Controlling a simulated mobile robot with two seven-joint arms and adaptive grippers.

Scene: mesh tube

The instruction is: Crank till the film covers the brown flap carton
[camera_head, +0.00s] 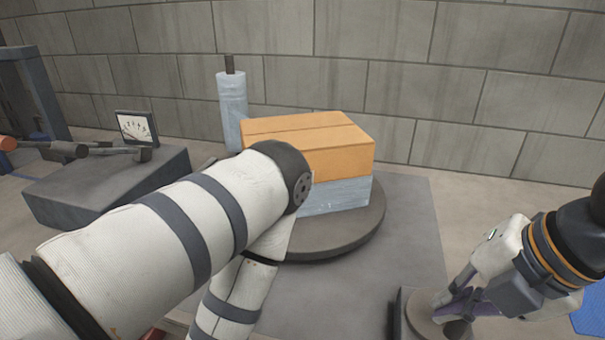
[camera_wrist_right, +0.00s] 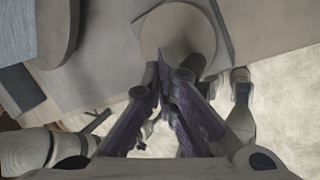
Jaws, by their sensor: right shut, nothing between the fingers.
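The brown flap carton (camera_head: 315,145) stands on a round grey turntable (camera_head: 365,228) in the head view. Pale blue film (camera_head: 340,194) covers the lower part of its visible side; the upper part and top are bare. The upright film roll (camera_head: 232,105) stands behind its left corner. My right gripper (camera_head: 454,303) is shut and empty, low over a round disc (camera_head: 425,322) at the lower right. The disc also shows in the wrist view (camera_wrist_right: 178,30), just beyond the closed fingertips (camera_wrist_right: 166,78). I cannot make out the crank's handle. My left gripper is out of view.
My left arm crosses the front and hides part of the carton and turntable. A grey box (camera_head: 100,190) with a dial gauge (camera_head: 137,128) and levers stands at the left. A block wall closes the back. Floor right of the turntable is clear; a blue patch (camera_head: 590,318) lies lower right.

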